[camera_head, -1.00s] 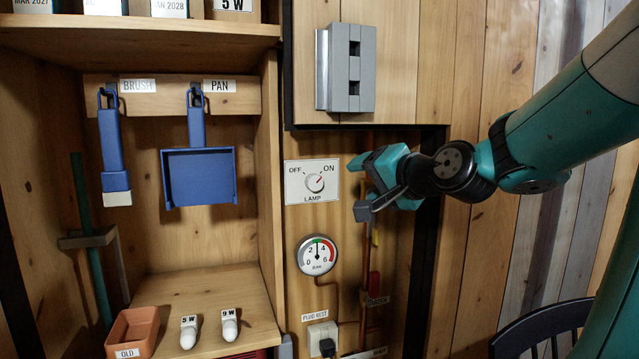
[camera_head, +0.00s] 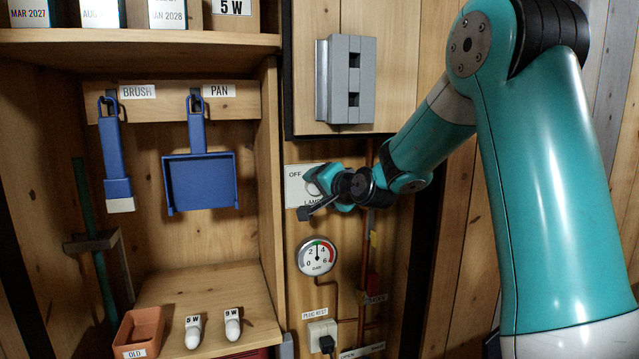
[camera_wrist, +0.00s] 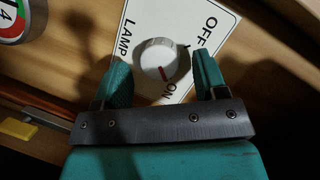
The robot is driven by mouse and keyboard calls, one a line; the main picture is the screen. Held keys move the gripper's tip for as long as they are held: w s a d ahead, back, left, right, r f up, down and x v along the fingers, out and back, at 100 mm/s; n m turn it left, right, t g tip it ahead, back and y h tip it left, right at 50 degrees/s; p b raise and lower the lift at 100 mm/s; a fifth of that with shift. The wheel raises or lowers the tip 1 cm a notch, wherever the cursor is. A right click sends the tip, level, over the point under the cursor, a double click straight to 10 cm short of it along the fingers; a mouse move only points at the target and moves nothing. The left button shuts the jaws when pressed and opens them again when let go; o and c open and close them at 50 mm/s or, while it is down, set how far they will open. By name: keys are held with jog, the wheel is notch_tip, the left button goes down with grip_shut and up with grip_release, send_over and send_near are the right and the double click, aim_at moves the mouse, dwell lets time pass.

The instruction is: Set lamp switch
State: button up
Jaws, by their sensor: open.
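The lamp switch is a round knob (camera_wrist: 155,56) on a white plate (camera_head: 292,185) marked OFF, ON and LAMP. In the wrist view the knob's red mark points toward ON. My gripper (camera_head: 314,194) is in front of the plate and hides the knob's lower part and the ON label in the head view. In the wrist view my gripper (camera_wrist: 161,64) is open, with one finger on each side of the knob and gaps between. I cannot tell how deep the fingertips reach around it.
A pressure gauge (camera_head: 317,256) sits just below the plate. A grey box (camera_head: 346,78) juts out above. Copper pipes (camera_head: 362,270) run down at the right. The shelf wall (camera_head: 270,180) stands close on the left, with a blue brush (camera_head: 117,160) and pan (camera_head: 200,182) beyond it.

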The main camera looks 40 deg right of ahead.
jog(key=shift+w, duration=0.2)
jog(key=shift+c, duration=0.2)
jog(key=c, duration=0.9)
jog(key=shift+f, duration=0.1)
